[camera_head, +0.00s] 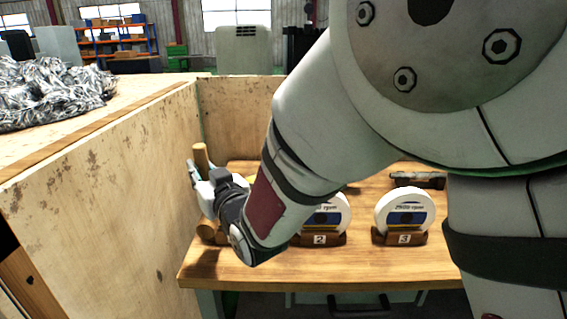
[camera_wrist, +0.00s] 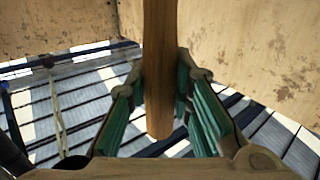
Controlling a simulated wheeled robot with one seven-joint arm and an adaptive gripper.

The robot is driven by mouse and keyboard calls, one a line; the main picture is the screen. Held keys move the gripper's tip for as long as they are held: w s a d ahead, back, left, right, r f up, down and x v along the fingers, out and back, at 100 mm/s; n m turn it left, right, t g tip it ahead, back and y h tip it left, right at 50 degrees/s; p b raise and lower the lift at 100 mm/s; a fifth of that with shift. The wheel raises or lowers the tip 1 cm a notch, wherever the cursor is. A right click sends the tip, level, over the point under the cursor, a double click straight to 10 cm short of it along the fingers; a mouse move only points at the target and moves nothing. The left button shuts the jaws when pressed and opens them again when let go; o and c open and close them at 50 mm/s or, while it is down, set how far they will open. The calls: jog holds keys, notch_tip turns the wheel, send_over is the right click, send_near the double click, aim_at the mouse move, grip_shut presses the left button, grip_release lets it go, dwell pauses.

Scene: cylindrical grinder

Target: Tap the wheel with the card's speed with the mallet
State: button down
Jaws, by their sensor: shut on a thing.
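My gripper (camera_head: 203,180) is at the left end of the wooden table, beside the tall wooden panel. In the wrist view my gripper (camera_wrist: 165,88) has its green-lined fingers on either side of a brown wooden handle (camera_wrist: 158,60), shut on it. The top of this handle (camera_head: 201,155) shows upright in the head view; I take it for the mallet's. A white wheel with a blue label (camera_head: 333,216) stands on a block marked 2, partly hidden by my arm. Another white wheel (camera_head: 404,208) stands on a block marked 3. Their label figures are too small to read surely. No card is visible.
The table (camera_head: 330,265) has bare wood along its front edge. A tall wooden panel (camera_head: 110,190) borders its left side. A dark tool-like object (camera_head: 418,180) lies at the back right. My arm hides the table's middle.

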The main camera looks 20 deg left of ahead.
jog(key=shift+w+a+b, duration=0.2)
jog(key=shift+w+b, duration=0.25)
jog(key=shift+w, duration=0.45)
jog(key=s+d, duration=0.1)
jog(key=s, duration=0.6)
jog(key=shift+d, duration=0.35)
dwell(0.8)
